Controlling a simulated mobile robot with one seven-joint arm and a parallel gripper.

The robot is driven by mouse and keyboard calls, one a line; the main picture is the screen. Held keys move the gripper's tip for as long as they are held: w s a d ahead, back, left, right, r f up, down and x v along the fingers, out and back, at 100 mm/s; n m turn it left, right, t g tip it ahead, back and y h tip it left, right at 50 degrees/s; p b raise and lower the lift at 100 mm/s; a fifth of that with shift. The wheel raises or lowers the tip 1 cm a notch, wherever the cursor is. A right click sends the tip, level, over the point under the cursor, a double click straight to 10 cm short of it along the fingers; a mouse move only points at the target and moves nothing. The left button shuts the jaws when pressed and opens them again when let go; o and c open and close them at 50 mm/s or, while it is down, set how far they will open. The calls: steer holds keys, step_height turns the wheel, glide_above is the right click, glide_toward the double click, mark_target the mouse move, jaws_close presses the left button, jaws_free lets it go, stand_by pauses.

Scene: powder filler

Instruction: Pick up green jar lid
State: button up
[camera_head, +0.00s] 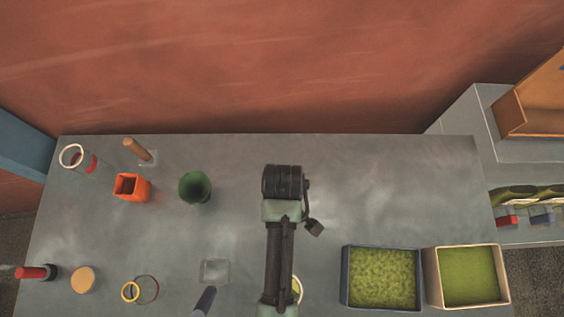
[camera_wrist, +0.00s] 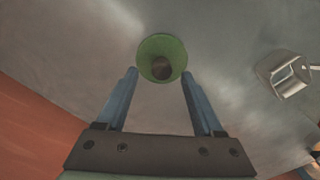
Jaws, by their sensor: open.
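A green, round, tapered hollow piece (camera_head: 195,187) stands left of my arm in the head view. In the wrist view, a green round piece with a dark centre (camera_wrist: 162,45) lies ahead, between the fingertips as seen; it looks like the same piece. No flat green lid shows clearly. Another round piece with a pale rim and some green (camera_head: 297,289) is mostly hidden by my arm in the head view. My gripper (camera_wrist: 160,75) is open, with nothing held between its blue fingers. In the head view my arm hides the gripper.
An orange square container (camera_head: 131,187) stands left of the green piece. A wooden-handled tool (camera_head: 138,150) and a white ring (camera_head: 71,155) are behind it. Two trays of green powder, dark-rimmed (camera_head: 345,285) and tan-rimmed (camera_head: 433,285), sit front right. The back right of the table is clear.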

steer(key=shift+s+a+f+p, duration=0.15)
steer(key=shift+f+p, duration=0.15)
steer(key=shift+f, duration=1.65)
jaws_close()
